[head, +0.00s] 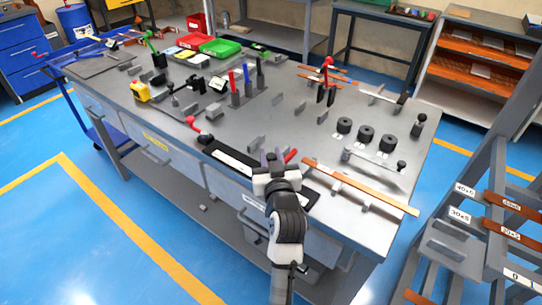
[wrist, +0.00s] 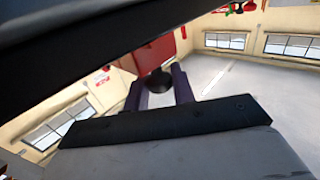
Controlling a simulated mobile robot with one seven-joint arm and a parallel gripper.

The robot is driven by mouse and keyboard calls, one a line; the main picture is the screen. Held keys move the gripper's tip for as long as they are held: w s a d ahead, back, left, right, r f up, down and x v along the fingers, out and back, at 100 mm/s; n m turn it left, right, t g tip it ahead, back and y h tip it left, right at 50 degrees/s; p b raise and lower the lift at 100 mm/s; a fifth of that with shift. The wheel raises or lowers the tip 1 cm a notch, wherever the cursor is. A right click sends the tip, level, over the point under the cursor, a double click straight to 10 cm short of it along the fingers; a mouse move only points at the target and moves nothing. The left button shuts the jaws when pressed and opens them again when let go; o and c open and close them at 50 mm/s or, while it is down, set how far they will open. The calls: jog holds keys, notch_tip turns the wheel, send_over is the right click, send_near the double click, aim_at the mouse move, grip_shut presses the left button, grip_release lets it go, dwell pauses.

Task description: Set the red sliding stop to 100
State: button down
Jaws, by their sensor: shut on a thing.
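My gripper (head: 272,159) is at the near edge of the bench, over the right part of a dark rail with a pale scale strip (head: 232,156). The red sliding stop (head: 291,155) shows as a small red piece just right of my fingers. In the wrist view, the two purple fingers (wrist: 158,92) stand on either side of a round black knob (wrist: 158,80), closed on it. My gripper hides most of the stop, and the scale numbers are too small to read.
A copper bar (head: 360,187) lies on supports right of my gripper. A red-handled lever (head: 191,122) stands at the rail's left end. Black rollers (head: 365,134) and upright coloured tools (head: 247,80) stand farther back. A bar rack (head: 490,200) is at the right.

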jog(key=shift+a, duration=0.1)
jog(key=c, duration=1.3)
grip_release()
jog(key=shift+w, duration=0.1)
jog(key=shift+o, duration=0.2)
